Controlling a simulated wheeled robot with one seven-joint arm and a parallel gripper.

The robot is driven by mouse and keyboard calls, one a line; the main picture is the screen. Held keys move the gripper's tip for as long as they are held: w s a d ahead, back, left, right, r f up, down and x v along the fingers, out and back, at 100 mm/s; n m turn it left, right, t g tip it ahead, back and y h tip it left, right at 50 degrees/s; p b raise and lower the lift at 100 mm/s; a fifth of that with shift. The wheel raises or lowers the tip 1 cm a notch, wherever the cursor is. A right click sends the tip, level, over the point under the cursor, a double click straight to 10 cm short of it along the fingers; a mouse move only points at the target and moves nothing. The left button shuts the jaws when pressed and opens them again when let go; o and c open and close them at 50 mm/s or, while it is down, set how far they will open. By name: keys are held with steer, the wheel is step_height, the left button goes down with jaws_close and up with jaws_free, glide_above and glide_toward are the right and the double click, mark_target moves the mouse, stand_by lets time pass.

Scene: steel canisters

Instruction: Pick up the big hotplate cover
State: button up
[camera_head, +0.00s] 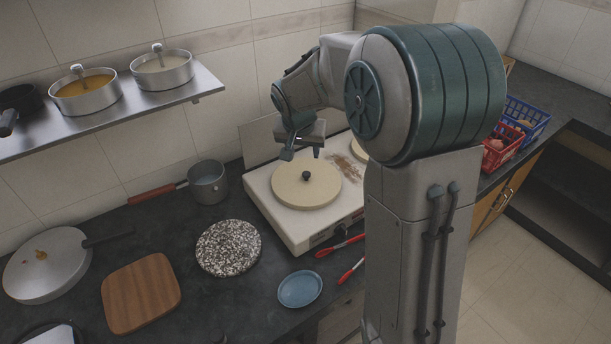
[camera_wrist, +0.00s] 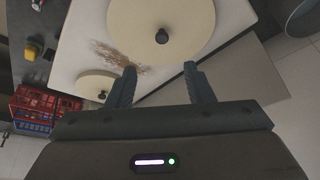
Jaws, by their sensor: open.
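The big hotplate cover (camera_head: 290,195) is a round cream disc with a black knob (camera_head: 306,175) at its centre. It lies flat on the near left part of the white hotplate (camera_head: 297,236). In the wrist view the big cover (camera_wrist: 190,20) is at the top, with its knob (camera_wrist: 162,36) beyond the gap between my fingers. My gripper (camera_head: 302,154) is open and empty, above the hotplate and just behind the knob in the head view. Its two fingers (camera_wrist: 160,69) show apart in the wrist view. A smaller cream cover (camera_wrist: 92,87) lies on the hotplate's other end.
A brown stain (camera_wrist: 120,58) marks the hotplate between the covers. A grey saucepan (camera_head: 208,183), a speckled round board (camera_head: 228,248), a blue plate (camera_head: 300,289) and red-handled tongs (camera_head: 340,246) surround it. Red (camera_head: 500,150) and blue (camera_head: 527,116) baskets stand at right. A shelf (camera_head: 125,118) holds pots.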

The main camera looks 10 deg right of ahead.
steer(key=p, duration=0.1)
glide_above(306, 173)
steer(key=s, duration=0.3)
steer(key=f, duration=0.8)
steer(key=shift+w+a, duration=0.2)
steer(key=shift+a, duration=0.2)
steer(key=shift+p+x, duration=0.95)
steer(key=shift+x, duration=1.65)
steer(key=shift+w, duration=0.15)
steer(key=c, duration=1)
jaws_close()
steer(key=shift+r, duration=0.2)
